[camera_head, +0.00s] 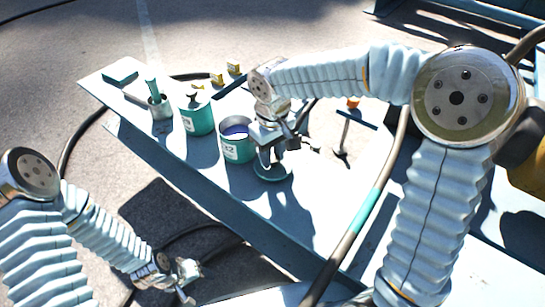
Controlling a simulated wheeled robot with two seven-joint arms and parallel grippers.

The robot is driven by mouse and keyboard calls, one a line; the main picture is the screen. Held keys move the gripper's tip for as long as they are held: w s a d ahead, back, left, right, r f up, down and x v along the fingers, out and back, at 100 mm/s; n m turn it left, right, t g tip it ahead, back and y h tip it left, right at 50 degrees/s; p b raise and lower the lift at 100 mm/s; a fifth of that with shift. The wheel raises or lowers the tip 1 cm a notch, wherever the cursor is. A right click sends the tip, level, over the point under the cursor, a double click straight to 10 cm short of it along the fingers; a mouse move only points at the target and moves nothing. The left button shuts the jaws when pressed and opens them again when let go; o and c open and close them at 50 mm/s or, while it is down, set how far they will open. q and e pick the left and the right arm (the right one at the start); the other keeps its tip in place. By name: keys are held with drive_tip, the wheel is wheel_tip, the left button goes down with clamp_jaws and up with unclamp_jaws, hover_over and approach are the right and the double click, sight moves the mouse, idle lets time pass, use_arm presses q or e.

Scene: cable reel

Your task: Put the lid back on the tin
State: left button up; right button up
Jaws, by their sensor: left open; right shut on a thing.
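The open tin (238,150) is teal with a white label and stands on the pale bench, with dark blue contents showing inside. My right gripper (272,158) is just right of the tin and points down. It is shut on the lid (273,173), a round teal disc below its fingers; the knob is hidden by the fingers. The lid is beside the tin, apart from its rim; I cannot tell whether it touches the bench. My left gripper (186,275) is open and empty, low in front of the bench.
A second teal tin (197,121) with its top covered stands left of the open tin. A grey cup (161,108) holds a teal-handled tool. Yellow clips (217,79) lie behind. The bench front (240,195) is clear.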

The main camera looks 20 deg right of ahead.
drive_tip(key=s+a+r+p, duration=0.2)
drive_tip(key=s+a+r, duration=0.1)
drive_tip(key=a+r, duration=0.8)
drive_tip(key=a, duration=0.2)
drive_tip(key=shift+s+a+r, duration=0.2)
drive_tip(key=shift+a+r, duration=0.1)
